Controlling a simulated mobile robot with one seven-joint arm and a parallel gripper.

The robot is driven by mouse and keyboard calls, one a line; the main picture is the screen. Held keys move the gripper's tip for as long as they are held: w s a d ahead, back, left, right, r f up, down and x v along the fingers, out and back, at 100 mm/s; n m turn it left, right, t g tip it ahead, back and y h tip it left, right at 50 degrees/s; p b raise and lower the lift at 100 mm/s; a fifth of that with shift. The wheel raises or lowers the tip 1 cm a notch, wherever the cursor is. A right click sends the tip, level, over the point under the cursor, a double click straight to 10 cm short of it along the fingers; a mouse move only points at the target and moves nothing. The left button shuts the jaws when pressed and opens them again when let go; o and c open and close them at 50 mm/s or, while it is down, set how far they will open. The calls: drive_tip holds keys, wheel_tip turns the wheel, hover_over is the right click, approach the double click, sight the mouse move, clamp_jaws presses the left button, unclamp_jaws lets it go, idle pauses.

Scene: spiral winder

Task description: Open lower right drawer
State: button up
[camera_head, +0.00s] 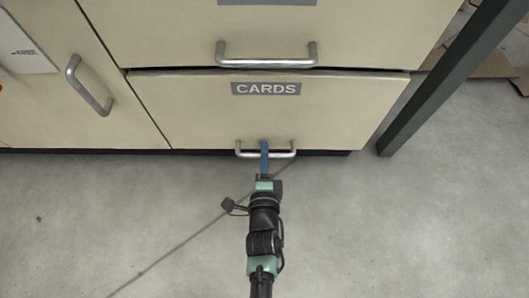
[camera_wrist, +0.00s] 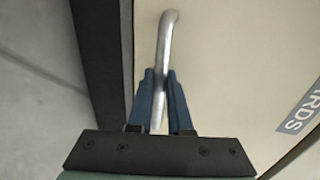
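The lower right drawer (camera_head: 200,115) has a cream front with a grey "CARDS" label (camera_head: 266,88), and its front looks about flush with the cabinet. Its metal bar handle (camera_head: 284,154) is near the bottom edge; the handle also shows in the wrist view (camera_wrist: 166,35). My gripper (camera_head: 264,145) reaches the middle of this handle from the front. In the wrist view, the blue fingers (camera_wrist: 160,78) lie on both sides of the bar, close against it, and look shut on it. The label is partly cut off at the right of the wrist view.
An upper drawer (camera_head: 170,35) with its own handle (camera_head: 267,60) is directly above. A cabinet door (camera_head: 45,110) with a slanted handle (camera_head: 88,86) is at the left. A dark post (camera_head: 440,85) stands at the right. The grey floor (camera_head: 400,230) in front is clear.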

clamp_jaws()
drive_tip(key=shift+s+r, duration=0.1)
idle(1.1)
